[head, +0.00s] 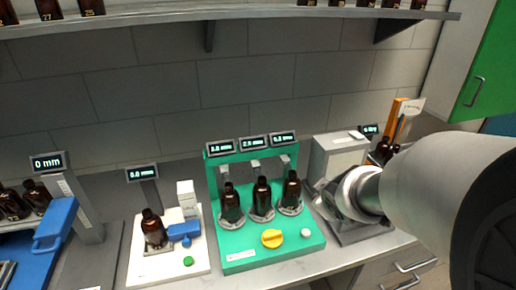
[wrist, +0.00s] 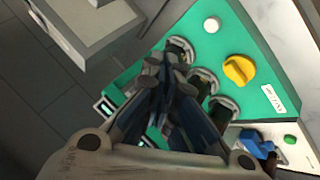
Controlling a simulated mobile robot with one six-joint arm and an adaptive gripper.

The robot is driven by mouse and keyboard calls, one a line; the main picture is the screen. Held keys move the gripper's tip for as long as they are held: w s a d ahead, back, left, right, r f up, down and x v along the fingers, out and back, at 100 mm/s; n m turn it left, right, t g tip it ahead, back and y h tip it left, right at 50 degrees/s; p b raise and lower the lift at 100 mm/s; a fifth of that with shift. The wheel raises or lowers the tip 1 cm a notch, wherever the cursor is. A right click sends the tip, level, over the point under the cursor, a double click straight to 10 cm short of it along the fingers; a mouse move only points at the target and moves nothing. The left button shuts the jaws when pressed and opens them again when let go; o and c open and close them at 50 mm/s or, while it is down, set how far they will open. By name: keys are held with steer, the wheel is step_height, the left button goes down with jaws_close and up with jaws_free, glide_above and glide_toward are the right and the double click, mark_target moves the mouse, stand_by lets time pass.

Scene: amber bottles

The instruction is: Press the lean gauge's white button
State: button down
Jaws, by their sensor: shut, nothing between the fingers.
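The white button (head: 305,232) is a small round knob at the front right of the green gauge (head: 236,263). In the wrist view the white button (wrist: 211,25) is near the top, on the green base (wrist: 196,14), with nothing over it. Three amber bottles (head: 262,192) stand upright in a row on the green gauge, under three lit displays. My gripper (wrist: 168,62) is shut and empty. In the wrist view its fingertips appear over the bottle row, apart from the button. In the head view my arm hides the gripper.
A yellow knob (head: 272,239) is left of the white button. A white station (head: 146,268) with a bottle and green button stands further left. A grey box-shaped device (head: 338,158) is behind my wrist. A shelf (head: 250,15) with bottles runs above.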

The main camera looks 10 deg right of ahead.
mark_target(304, 234)
steer(key=w+a+f+n+t+y+p, duration=0.1)
steer(key=w+f+n+y+p, duration=0.3)
steer(key=f+n+y+p, duration=0.1)
steer(key=shift+w+f+n, duration=0.3)
steer(key=shift+f+n, duration=0.1)
steer(key=shift+f, duration=0.25)
steer(key=shift+a+f, duration=0.1)
step_height(304, 234, down, 9)
steer(key=b, duration=0.8)
steer(key=shift+r+b, duration=0.2)
steer(key=shift+b, duration=0.1)
stand_by(0.4)
steer(key=shift+f+b, duration=0.3)
steer(key=shift+f, duration=0.15)
